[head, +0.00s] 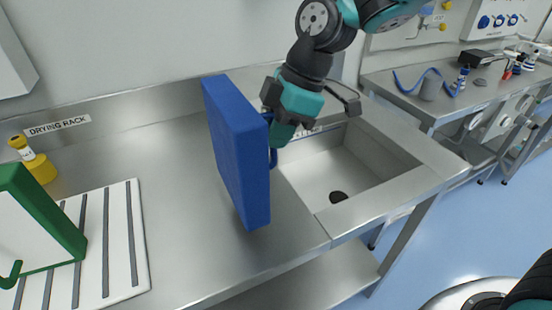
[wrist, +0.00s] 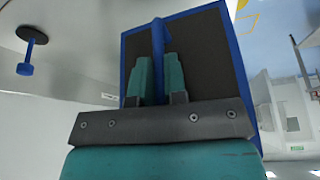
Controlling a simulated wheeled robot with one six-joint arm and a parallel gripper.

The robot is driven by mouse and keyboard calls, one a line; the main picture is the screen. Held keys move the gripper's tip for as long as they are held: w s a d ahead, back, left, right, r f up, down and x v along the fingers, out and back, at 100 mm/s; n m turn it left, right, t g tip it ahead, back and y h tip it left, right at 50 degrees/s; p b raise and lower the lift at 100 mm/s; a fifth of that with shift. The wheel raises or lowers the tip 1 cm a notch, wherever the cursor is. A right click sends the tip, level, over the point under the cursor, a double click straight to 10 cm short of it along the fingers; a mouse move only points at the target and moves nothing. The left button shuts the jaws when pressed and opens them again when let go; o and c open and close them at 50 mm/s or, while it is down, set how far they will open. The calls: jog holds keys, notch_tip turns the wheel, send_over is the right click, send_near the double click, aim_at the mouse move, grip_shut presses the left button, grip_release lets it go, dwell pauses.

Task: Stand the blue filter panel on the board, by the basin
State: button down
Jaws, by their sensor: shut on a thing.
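The blue filter panel (head: 240,150) is upright and slightly tilted in the head view, above the steel counter between the board and the basin. My gripper (head: 274,150) is behind its right side, shut on the panel's blue handle. The wrist view shows my gripper's teal fingers (wrist: 158,80) on either side of the blue handle (wrist: 158,40), with the panel's dark face (wrist: 205,50) behind. The white board (head: 127,250) with dark grooves lies at the lower left. The basin (head: 345,165) is sunk in the counter at the right. Whether the panel's lower edge touches the counter I cannot tell.
A green-framed panel (head: 65,225) stands on the board's left part. The counter between board and blue panel is bare (head: 180,180). Another bench (head: 440,100) stands at the far right.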

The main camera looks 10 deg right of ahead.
jog(key=shift+f, duration=2.95)
jog(key=shift+f, duration=0.15)
jog(key=c, duration=1.2)
grip_release()
jog(key=shift+o, duration=0.2)
